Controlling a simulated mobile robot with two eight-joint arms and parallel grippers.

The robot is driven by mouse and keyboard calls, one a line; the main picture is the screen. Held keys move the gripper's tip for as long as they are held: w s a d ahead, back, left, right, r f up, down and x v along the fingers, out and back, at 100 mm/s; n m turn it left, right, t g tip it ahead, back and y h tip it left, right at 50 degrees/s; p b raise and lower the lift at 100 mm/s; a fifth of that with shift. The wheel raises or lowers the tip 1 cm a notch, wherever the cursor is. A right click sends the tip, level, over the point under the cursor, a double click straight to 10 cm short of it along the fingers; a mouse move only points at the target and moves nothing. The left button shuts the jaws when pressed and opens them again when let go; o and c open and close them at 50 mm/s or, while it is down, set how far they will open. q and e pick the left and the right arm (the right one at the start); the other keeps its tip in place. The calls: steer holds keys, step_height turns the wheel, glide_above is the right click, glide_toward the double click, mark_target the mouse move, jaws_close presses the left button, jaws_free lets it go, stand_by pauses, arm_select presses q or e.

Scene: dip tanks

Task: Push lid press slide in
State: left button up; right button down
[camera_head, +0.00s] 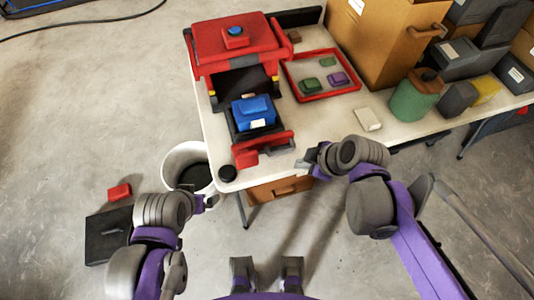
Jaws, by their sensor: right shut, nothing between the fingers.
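The red lid press (236,44) stands on the left part of the white table, with a blue knob on top. Its slide is out at the front, a dark tray with a red front bar (268,145). A blue box (253,113) with a white label sits on the slide, in front of the dark opening. My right gripper (304,164) is shut and empty, just right of the red front bar and apart from it. My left gripper (210,201) is low at the left, near the white bucket; its fingers are too small to read.
A red-rimmed tray (287,78) with small green and purple pieces stands right of the press. A cardboard box (372,45), a green container (413,101) and a pale block (368,119) stand further right. A white bucket (172,168) is on the floor beside the table.

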mark_target(251, 98)
steer(key=w+a+f+n+b, duration=0.1)
steer(key=w+a+f+n, duration=0.1)
steer(key=f, duration=0.1)
steer(key=w+a+f+n+y+b, duration=0.1)
steer(key=w+a+f+n, duration=0.1)
steer(key=a+f, duration=0.1)
steer(key=w+a+f+n+b, duration=0.1)
steer(key=a+f, duration=0.1)
steer(key=a, duration=0.1)
steer(key=shift+w+f+n+y, duration=0.4)
steer(key=w, duration=0.1)
steer(key=w+a, duration=0.1)
steer(key=w, duration=0.1)
steer(key=shift+f, duration=0.15)
arm_select(q)
steer(key=shift+s+f, duration=0.25)
steer(key=shift+f, duration=0.7)
steer(key=shift+s+f, duration=0.2)
steer(key=shift+f, duration=0.7)
arm_select(e)
steer(key=shift+w+a, duration=0.2)
steer(key=shift+w, duration=0.3)
